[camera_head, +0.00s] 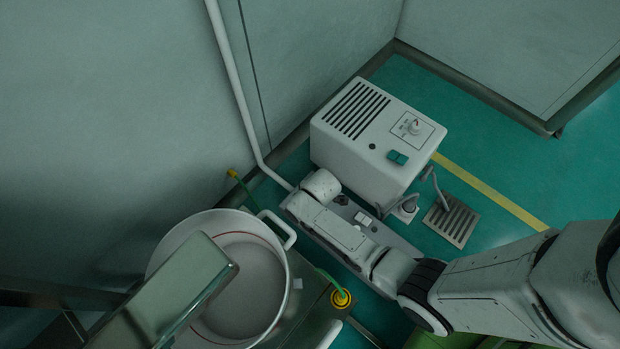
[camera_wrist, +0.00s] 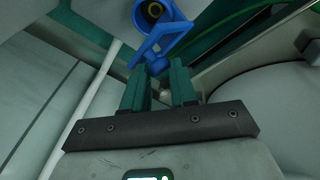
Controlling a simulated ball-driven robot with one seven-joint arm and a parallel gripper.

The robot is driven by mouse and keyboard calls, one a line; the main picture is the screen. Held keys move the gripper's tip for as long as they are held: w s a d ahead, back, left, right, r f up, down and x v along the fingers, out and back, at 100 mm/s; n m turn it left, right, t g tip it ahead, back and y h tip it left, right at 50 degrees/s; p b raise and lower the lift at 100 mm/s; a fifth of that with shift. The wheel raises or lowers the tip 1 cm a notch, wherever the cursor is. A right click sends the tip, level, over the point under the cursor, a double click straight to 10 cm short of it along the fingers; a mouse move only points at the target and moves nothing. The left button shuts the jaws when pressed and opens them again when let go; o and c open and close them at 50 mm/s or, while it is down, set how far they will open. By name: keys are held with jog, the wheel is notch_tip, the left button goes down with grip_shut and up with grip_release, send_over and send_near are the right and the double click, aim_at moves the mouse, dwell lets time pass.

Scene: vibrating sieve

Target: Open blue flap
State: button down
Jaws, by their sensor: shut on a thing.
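The blue flap (camera_wrist: 154,22) shows at the top middle of the wrist view, a blue part with a round dark opening ringed in yellow and an angled arm below it. My gripper (camera_wrist: 161,68) has two green fingers and is shut on the lower end of the blue part, which lies between the fingertips. The exact contact is partly hidden by the fingers. Neither the flap nor my fingers can be made out in the head view.
A white pot (camera_head: 277,300) with a handle stands at lower left, with a metal chute (camera_head: 195,275) over it. A white vented machine box (camera_head: 340,140) stands behind my arm, near a floor grate (camera_head: 452,220). The wall is close at left; green floor (camera_head: 560,180) is open at right.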

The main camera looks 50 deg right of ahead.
jog(key=shift+s+a+f+p, duration=0.2)
jog(key=shift+a, duration=0.4)
jog(key=shift+s+a+f+p, duration=0.15)
jog(key=shift+a+p, duration=0.1)
jog(key=shift+a, duration=0.35)
jog(key=shift+s+a+f+p, duration=0.2)
jog(key=shift+a, duration=0.4)
jog(key=c, duration=0.9)
grip_release()
jog(key=shift+d, duration=0.1)
jog(key=p+v, duration=0.2)
jog(key=v, duration=0.1)
jog(key=p+v, duration=0.1)
jog(key=v, duration=0.3)
jog(key=p+v, duration=0.2)
jog(key=v, duration=0.2)
jog(key=shift+w+p, duration=0.3)
jog(key=shift+p, duration=0.05)
